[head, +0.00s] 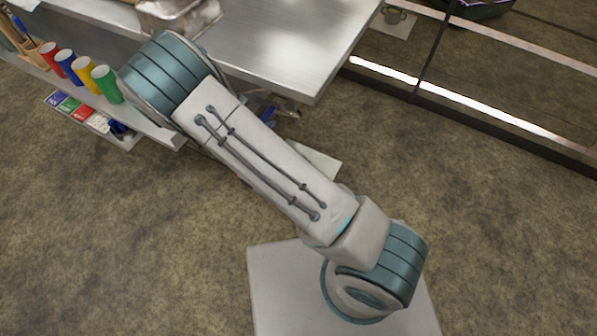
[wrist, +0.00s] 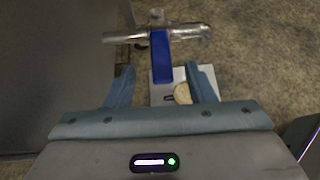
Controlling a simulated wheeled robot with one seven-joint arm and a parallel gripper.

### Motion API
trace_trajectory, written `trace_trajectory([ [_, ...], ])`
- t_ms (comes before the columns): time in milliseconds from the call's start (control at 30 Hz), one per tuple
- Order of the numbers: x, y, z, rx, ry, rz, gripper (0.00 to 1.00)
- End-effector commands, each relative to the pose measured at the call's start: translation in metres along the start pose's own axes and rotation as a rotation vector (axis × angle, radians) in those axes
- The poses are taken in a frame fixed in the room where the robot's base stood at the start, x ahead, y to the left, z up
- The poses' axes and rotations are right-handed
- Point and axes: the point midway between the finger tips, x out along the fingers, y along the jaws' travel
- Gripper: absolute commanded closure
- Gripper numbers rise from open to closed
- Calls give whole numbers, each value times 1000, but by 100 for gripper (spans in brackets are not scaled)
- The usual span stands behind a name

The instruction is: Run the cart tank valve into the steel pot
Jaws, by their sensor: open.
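In the wrist view, my gripper (wrist: 162,82) is open, with one finger on each side and nothing clasped between them. The valve's blue lever (wrist: 161,58) shows ahead of the gap between the fingertips, joined to a shiny metal pipe (wrist: 122,37). I cannot tell whether a finger touches the lever. In the head view, my arm hides the gripper, and a bit of blue and metal fitting (head: 287,108) shows under the table edge. I cannot make out the steel pot for certain in either view.
A steel table (head: 290,45) carries a rectangular metal pan (head: 178,15). Red, blue, yellow and green cups (head: 106,84) stand on a lower shelf at left. A pale board (wrist: 157,94) with a round tan piece (wrist: 183,94) lies below the lever.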

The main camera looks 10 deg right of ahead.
Motion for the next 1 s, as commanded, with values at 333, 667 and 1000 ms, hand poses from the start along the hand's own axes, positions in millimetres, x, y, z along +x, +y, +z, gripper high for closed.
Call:
trace_trajectory([
  [333, -52, 0, 4, -1, 1, 1, 51],
  [667, -88, 0, 1, -1, 1, 0, 51],
  [1000, -88, -2, 2, 10, 3, -6, 51],
])
